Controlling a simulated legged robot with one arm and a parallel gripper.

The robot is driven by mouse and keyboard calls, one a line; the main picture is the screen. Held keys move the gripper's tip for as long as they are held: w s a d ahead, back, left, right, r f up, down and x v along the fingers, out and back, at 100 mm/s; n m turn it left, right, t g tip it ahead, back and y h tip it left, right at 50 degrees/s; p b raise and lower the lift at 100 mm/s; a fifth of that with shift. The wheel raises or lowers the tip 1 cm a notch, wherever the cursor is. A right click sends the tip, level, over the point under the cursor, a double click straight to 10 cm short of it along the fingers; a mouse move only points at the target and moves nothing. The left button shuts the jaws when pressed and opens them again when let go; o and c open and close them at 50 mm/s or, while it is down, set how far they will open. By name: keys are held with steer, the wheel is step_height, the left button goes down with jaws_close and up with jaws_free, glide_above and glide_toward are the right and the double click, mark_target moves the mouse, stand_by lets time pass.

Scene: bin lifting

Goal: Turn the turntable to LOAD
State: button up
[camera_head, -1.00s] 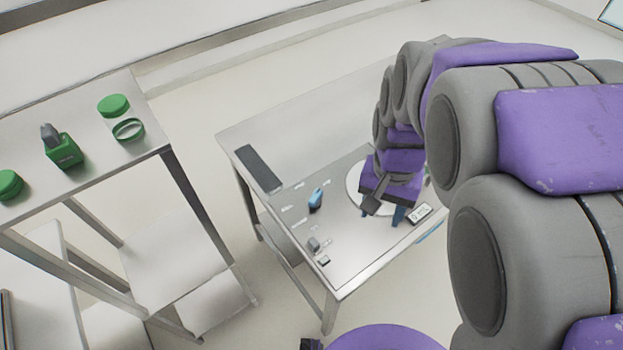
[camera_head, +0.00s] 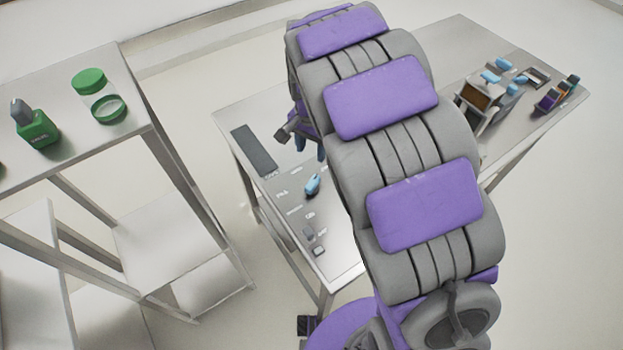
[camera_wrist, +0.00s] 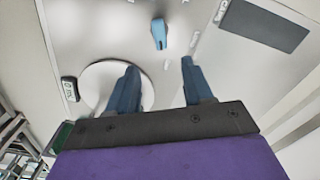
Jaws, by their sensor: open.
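The turntable is a round white disc (camera_wrist: 100,72) on the table, left of centre in the wrist view. In the head view my arm hides it. My gripper (camera_wrist: 160,68) is open and empty, with its two blue fingers spread. The left finger overlaps the disc's right part in the wrist view; the right finger is beyond its edge. I cannot tell whether the left finger touches it. In the head view the fingers (camera_head: 310,150) show beside the dark panel. A small dark-framed label (camera_wrist: 69,89) sits left of the disc; its text is unreadable.
A small blue object (camera_head: 312,184) stands on the table (camera_head: 285,225), also seen in the wrist view (camera_wrist: 158,34). A dark flat panel (camera_head: 254,149) lies at the table's left. Right are a rack (camera_head: 478,105) and small items. A shelf at left holds green containers (camera_head: 38,130).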

mark_target(312, 182)
step_height(312, 182, down, 14)
steer(key=b, duration=0.2)
steer(key=shift+b, duration=0.4)
jaws_close()
steer(key=shift+r+n+p, duration=0.15)
steer(key=shift+n+p, duration=0.95)
steer(key=shift+n, duration=0.2)
steer(key=n+p, duration=0.3)
steer(key=n, duration=0.1)
steer(key=n+p, duration=0.2)
steer(key=n, duration=0.4)
steer(key=shift+p, duration=0.35)
